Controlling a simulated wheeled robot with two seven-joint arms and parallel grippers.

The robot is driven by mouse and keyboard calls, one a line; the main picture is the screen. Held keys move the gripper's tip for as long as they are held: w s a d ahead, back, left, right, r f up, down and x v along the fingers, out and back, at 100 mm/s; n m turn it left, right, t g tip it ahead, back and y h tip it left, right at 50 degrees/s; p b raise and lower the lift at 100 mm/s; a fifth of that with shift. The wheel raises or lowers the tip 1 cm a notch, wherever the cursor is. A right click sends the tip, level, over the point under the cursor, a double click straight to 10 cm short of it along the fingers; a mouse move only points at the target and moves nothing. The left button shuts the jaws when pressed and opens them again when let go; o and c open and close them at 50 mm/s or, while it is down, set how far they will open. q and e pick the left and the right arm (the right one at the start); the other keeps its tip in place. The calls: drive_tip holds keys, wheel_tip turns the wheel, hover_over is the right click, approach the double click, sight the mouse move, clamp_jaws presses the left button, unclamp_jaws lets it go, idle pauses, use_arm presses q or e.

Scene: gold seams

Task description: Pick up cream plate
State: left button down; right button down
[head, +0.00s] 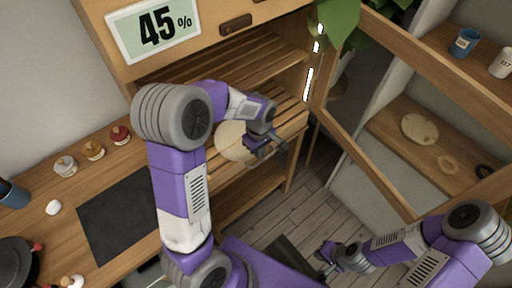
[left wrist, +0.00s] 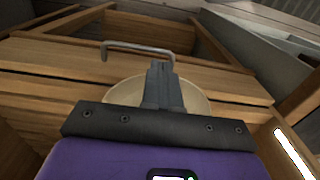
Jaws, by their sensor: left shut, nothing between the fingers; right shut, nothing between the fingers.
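The cream plate (head: 230,143) is on the slatted wooden shelf of the cabinet in the head view, partly hidden by my left gripper (head: 272,150). In the left wrist view the plate (left wrist: 197,98) shows behind the fingers of my left gripper (left wrist: 160,72), its middle covered. The left fingers are shut and empty, in front of the plate; I cannot tell whether they touch it. My right gripper (head: 328,262) is shut and empty, low at the bottom of the head view, well away from the plate.
A cabinet with slatted shelves (head: 245,62) and a "45%" sign (head: 155,30) stands ahead. An open wooden-framed door (head: 362,160) is on its right. Shelves at right hold a round cream piece (head: 420,129) and cups (head: 464,42). Small lidded jars (head: 93,150) stand on the left counter.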

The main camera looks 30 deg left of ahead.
use_arm(q)
drive_tip(key=shift+r+p, duration=0.75)
drive_tip(key=shift+r, duration=0.05)
drive_tip(key=s+d, duration=0.4)
drive_tip(key=d, duration=0.7)
drive_tip(key=shift+s, duration=0.25)
drive_tip(key=c, duration=1.5)
unclamp_jaws()
drive_tip(key=shift+f, duration=0.3)
drive_tip(key=shift+c, duration=0.2)
drive_tip(key=o, duration=0.3)
drive_tip(key=s+f+m+h, duration=0.1)
drive_tip(key=f+m, duration=0.1)
drive_tip(key=f, duration=0.3)
drive_tip(key=s+d+f+m+h, duration=0.1)
drive_tip(key=s+f+m, duration=0.1)
drive_tip(key=f, duration=0.3)
drive_tip(key=shift+s+f+m+g, duration=0.3)
drive_tip(key=shift+f+m, duration=0.1)
drive_tip(key=shift+m, duration=0.1)
drive_tip(key=s+d+f+m+t+h, duration=0.1)
drive_tip(key=s+f+m, duration=0.4)
drive_tip(key=f, duration=0.5)
drive_tip(key=shift+s+m+h, duration=0.4)
drive_tip(key=shift+s+h, duration=0.2)
drive_tip(key=shift+s, duration=0.45)
